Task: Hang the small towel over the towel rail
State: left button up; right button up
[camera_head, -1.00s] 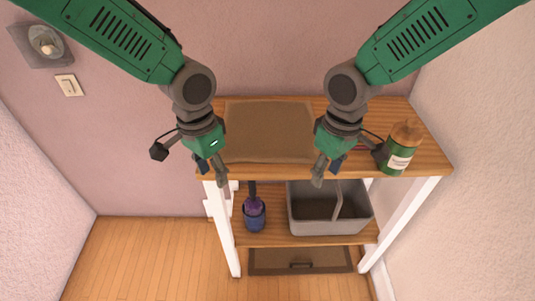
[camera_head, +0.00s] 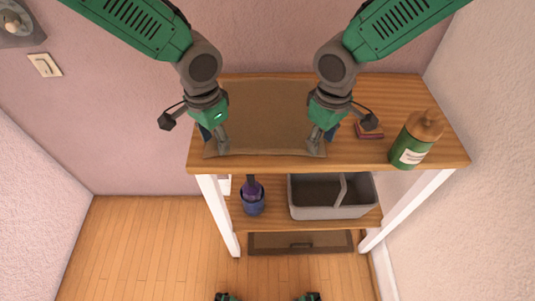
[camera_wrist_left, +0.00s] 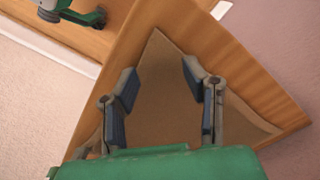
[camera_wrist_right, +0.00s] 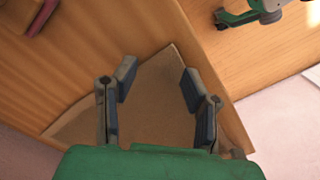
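The small towel is a flat brown cloth (camera_head: 268,118) on the wooden top of a shelf unit. It also shows between the fingers in the left wrist view (camera_wrist_left: 163,95) and in the right wrist view (camera_wrist_right: 150,100). My left gripper (camera_head: 221,143) is open above the towel's front left corner. My right gripper (camera_head: 316,143) is open above its front right corner. Both are empty, and I cannot tell whether the fingertips touch the cloth. I cannot make out a towel rail in any view.
A green bottle with a brown cap (camera_head: 415,140) stands at the top's right end. A small reddish block (camera_head: 369,131) lies beside my right gripper. The lower shelf holds a grey bin (camera_head: 330,212) and a blue-purple container (camera_head: 252,200). Walls stand behind and to the right.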

pick_arm(q)
jog(key=shift+s+a+f, duration=0.1)
jog(key=shift+f, duration=0.25)
pick_arm(e)
jog(key=shift+a+f, duration=0.15)
jog(key=shift+f, duration=0.1)
pick_arm(q)
jog(key=shift+a+f, duration=0.15)
jog(key=shift+a, duration=0.35)
pick_arm(e)
jog(key=shift+s+a+f, duration=0.1)
jog(key=shift+a, duration=0.35)
